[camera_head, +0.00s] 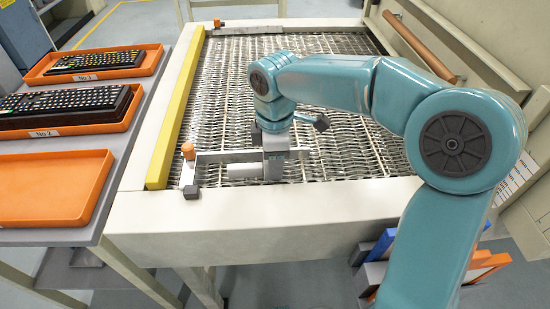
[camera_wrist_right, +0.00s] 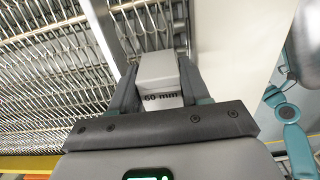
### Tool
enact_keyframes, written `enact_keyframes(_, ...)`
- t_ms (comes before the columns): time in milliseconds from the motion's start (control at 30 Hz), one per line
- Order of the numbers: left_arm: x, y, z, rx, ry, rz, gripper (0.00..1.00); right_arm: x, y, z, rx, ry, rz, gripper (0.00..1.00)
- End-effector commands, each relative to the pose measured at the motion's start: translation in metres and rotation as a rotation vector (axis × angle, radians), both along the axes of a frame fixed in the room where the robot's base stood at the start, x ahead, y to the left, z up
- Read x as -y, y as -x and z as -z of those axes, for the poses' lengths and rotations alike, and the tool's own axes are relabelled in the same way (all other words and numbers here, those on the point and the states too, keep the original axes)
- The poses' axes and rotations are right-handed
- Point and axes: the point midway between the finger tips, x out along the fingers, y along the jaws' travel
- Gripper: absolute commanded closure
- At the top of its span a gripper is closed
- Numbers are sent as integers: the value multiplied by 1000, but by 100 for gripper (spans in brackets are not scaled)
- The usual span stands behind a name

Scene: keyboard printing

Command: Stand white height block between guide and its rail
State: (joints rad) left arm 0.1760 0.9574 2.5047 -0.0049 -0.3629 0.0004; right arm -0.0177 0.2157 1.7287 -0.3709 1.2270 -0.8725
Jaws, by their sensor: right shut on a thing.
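The white height block (camera_wrist_right: 158,70), marked "60 mm", sits between the two dark fingers of my right gripper (camera_wrist_right: 155,85) in the right wrist view. The gripper is shut on it. In the head view my right gripper (camera_head: 274,165) points down at the near end of the mesh belt, beside a grey cross bar (camera_head: 228,157). The block is hard to make out there. A long yellow bar (camera_head: 178,110) runs along the belt's left side. An orange knob (camera_head: 188,151) on a grey bracket stands at its near end. I cannot tell which part is guide or rail.
The mesh belt (camera_head: 235,90) lies in a cream frame (camera_head: 250,214). Orange trays with keyboards (camera_head: 65,103) and an empty orange tray (camera_head: 50,188) are on the left table. A second cross bar (camera_head: 250,30) spans the far end.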

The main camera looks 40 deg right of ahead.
Motion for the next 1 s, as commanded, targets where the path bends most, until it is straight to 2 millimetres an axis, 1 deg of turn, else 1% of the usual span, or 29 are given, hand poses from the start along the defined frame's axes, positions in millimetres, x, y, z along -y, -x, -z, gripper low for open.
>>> enact_keyframes(567, 0, 0, 4, 0, 0, 0, 45, 0, 0, 8, 0, 0, 0, 100)
enact_keyframes(600, 0, 0, 4, 0, 0, 0, 45, 0, 0, 7, 0, 0, 0, 41)
enact_keyframes(633, 0, 0, 4, 0, 0, 0, 45, 0, 0, 7, 0, 0, 0, 31)
enact_keyframes(667, 0, 0, 4, 0, 0, 0, 45, 0, 0, 7, 0, 0, 0, 24)
enact_keyframes(867, 0, 0, 4, 0, 0, 0, 45, 0, 0, 7, -1, -1, 0, 24)
enact_keyframes(1000, 0, 0, -2, 0, 0, 0, 45, 0, 0, 1, 0, 0, 0, 24)
